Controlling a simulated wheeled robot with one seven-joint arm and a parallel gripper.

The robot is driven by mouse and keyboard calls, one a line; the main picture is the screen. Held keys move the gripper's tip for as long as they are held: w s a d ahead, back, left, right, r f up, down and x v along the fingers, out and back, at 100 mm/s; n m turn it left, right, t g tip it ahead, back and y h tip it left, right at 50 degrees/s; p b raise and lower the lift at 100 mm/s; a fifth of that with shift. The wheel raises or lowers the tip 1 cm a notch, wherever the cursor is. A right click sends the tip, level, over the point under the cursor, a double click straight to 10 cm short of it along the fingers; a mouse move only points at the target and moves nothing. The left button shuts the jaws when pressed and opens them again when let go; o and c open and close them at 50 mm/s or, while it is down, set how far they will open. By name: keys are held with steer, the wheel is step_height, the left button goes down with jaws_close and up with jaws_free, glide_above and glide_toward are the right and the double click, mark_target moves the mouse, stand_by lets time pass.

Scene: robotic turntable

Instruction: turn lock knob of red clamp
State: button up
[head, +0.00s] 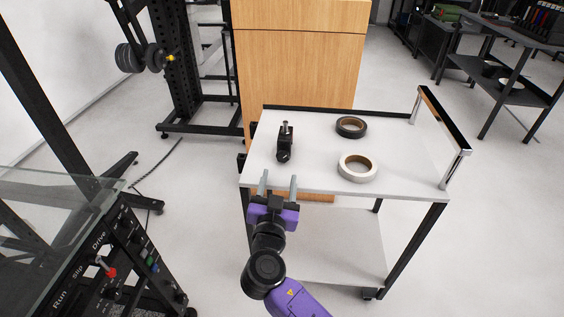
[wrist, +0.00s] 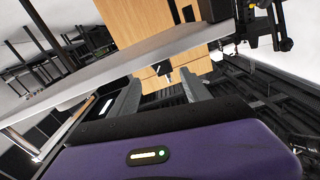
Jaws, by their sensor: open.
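No clearly red clamp shows in either view. A small black clamp-like device (head: 285,142) with a grey pin on top stands upright on the left part of the white cart top (head: 315,150). Its colour reads as black and I cannot make out a separate lock knob. My gripper (head: 278,176) is purple and black with two grey fingers. It is open and empty at the cart's front left edge, apart from the device and nearer to me. In the wrist view my open fingers (wrist: 160,79) flank a gap with nothing held; I cannot identify the device there.
A black tape roll (head: 351,127) and a white tape roll (head: 358,168) lie to the device's right. The cart has a raised handle (head: 443,125) at right. A wooden cabinet (head: 300,65) stands behind. A control panel (head: 110,255) with a red knob is at left.

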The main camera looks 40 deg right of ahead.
mark_target(282, 158)
steer(key=x, duration=0.7)
steer(key=shift+w+d+p, duration=0.2)
steer(key=shift+p, duration=0.15)
steer(key=shift+c, duration=0.5)
jaws_close()
steer(key=shift+f+n+b, duration=0.15)
steer(key=shift+n+b, duration=0.3)
steer(key=shift+n, duration=0.25)
steer(key=shift+n+b, duration=0.35)
steer(key=shift+n, duration=1.35)
steer(key=shift+o, duration=0.5)
jaws_free()
steer(key=shift+a, duration=0.1)
